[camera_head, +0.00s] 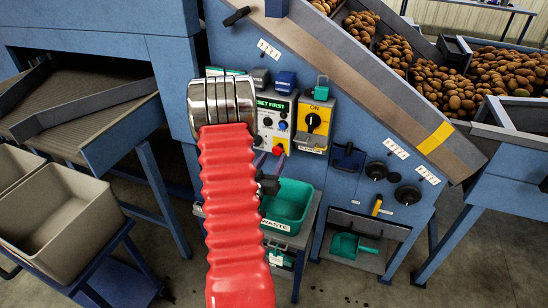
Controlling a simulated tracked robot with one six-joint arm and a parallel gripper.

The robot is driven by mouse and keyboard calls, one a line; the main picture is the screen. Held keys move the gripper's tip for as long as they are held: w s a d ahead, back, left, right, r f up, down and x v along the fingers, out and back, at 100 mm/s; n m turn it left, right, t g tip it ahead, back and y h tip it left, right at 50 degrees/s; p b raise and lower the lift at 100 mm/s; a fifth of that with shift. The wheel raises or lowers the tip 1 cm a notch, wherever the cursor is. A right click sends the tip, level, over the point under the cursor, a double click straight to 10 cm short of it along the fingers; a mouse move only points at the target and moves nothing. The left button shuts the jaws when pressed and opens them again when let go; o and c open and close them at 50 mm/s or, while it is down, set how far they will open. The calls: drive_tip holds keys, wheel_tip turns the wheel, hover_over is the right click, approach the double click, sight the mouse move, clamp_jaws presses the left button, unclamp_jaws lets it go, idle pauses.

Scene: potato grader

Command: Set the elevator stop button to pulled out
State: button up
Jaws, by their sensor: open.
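A control panel (269,107) with a white face, a green header ending in "SET FIRST" and several coloured buttons stands on the blue machine. A small red button (278,150) shows at its lower edge; I take it for the elevator stop button, but its label is not readable and I cannot tell whether it is in or out. My red ribbed arm covers the panel's left side. Dark parts of my gripper (268,183) show just right of the arm, below the red button in the picture. The jaws are open, mostly hidden, and I see nothing held; contact with the button cannot be told.
A yellow switch box (314,124) with a black knob stands right of the panel. A green waste bin (289,207) sits below. A sloping conveyor edge (355,75) passes above, with potatoes behind. A beige crate (62,222) stands at left. Floor is free at lower right.

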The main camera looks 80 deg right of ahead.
drive_tip(key=w+a, duration=0.1)
drive_tip(key=a, duration=1)
drive_tip(key=shift+a, duration=0.1)
